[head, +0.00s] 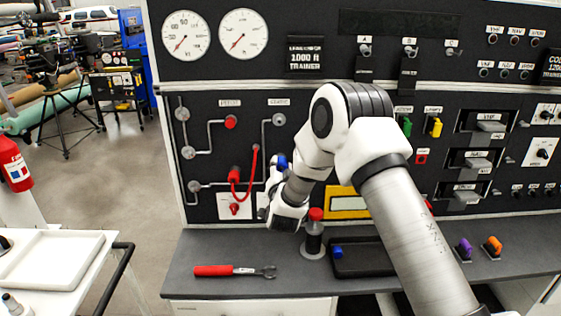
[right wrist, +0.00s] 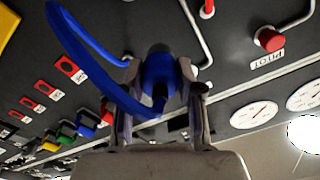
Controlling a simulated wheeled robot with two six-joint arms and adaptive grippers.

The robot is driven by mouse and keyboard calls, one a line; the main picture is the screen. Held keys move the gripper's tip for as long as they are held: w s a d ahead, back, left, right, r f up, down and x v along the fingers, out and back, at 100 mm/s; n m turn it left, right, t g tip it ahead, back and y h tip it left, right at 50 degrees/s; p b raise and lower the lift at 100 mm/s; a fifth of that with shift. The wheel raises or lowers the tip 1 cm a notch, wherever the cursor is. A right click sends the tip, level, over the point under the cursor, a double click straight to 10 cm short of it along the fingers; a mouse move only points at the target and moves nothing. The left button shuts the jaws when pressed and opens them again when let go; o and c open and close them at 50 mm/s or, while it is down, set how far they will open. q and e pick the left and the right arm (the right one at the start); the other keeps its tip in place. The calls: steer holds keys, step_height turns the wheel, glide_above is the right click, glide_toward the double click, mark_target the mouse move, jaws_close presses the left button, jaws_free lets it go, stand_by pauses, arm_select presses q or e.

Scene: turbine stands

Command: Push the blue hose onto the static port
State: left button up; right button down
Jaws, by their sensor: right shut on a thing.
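The blue hose (right wrist: 90,50) loops up and to the left in the right wrist view, its thick blue end (right wrist: 157,78) between my fingers. A small blue part of it (head: 282,161) shows in the head view in front of the panel. My right gripper (head: 275,180) is shut on the hose end; its two fingers also show in the right wrist view (right wrist: 160,95). The gripper is close to the panel, below a label that seems to read STATIC (head: 279,102). My left gripper is not in view.
A white cart (head: 60,255) stands left.

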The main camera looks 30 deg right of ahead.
mark_target(280, 155)
steer(key=r+p, duration=0.2)
steer(key=r, duration=0.1)
steer(key=r+p, duration=0.6)
steer(key=shift+s+a+r, duration=0.2)
steer(key=shift+a+r, duration=0.05)
steer(key=shift+r, duration=0.05)
steer(key=x, duration=0.3)
steer(key=shift+w+d+f+b, duration=0.15)
steer(key=shift+w+f+b, duration=0.1)
steer(key=shift+b, duration=0.1)
steer(key=shift+w+d+r, duration=0.2)
steer(key=shift+w, duration=0.25)
arm_select(q)
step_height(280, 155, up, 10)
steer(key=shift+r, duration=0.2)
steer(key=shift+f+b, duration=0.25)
steer(key=shift+b, duration=0.1)
arm_select(e)
steer(key=shift+d, duration=0.1)
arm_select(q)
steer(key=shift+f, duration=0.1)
arm_select(e)
steer(key=shift+w, duration=0.1)
